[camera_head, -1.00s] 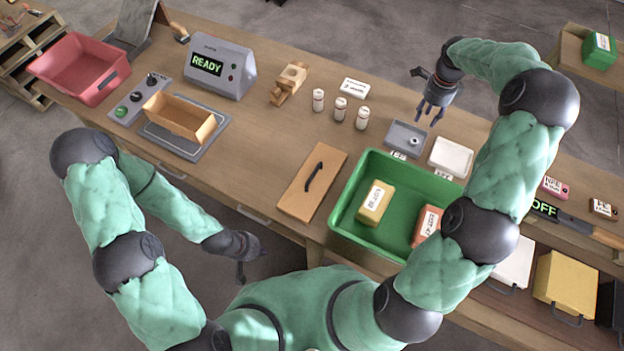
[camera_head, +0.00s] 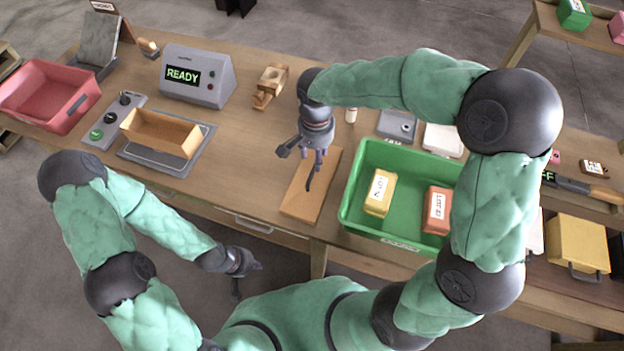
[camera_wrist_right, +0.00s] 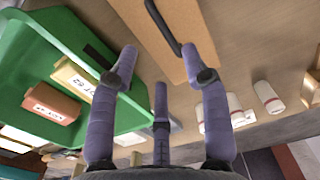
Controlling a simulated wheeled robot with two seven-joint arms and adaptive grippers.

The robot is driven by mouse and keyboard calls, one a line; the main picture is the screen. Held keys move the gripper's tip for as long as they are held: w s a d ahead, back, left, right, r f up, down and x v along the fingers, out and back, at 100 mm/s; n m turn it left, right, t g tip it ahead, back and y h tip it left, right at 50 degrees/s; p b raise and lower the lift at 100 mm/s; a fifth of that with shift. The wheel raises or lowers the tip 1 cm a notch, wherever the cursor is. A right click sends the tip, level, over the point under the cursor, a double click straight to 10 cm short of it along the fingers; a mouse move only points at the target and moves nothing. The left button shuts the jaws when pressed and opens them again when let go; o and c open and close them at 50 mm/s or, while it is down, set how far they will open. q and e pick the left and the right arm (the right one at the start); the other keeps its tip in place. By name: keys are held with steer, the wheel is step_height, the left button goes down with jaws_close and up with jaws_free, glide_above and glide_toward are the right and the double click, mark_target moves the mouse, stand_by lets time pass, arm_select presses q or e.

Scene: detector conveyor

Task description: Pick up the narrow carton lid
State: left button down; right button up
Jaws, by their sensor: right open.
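The narrow carton lid (camera_head: 296,207) is a flat tan board with a dark bar handle. It lies on the table just left of the green bin. It also shows at the top of the right wrist view (camera_wrist_right: 198,25), with its handle (camera_wrist_right: 163,28) between two fingers' directions. My right gripper (camera_head: 314,166) is open and empty above the lid's far part and hides much of the handle in the head view. Its spread fingers also show in the right wrist view (camera_wrist_right: 158,68); contact with the lid is not visible. My left gripper (camera_head: 239,274) hangs off the table's front edge; its jaw state is unclear.
The green bin (camera_head: 352,203) holds a yellow box (camera_head: 379,193) and an orange box (camera_head: 437,210), close beside the lid. An open carton (camera_head: 160,133) stands on a scale at the left. White bottles (camera_wrist_right: 268,97) stand beyond the lid. Table left of the lid is clear.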

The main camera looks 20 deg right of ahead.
mark_target(314, 171)
step_height(314, 171, down, 5)
steer(key=shift+r+b, duration=0.1)
steer(key=shift+b, duration=0.35)
steer(key=f, duration=0.1)
steer(key=f+b, duration=0.1)
steer(key=f, duration=0.3)
steer(key=shift+w+b, duration=0.3)
steer(key=shift+w, duration=0.05)
jaws_close()
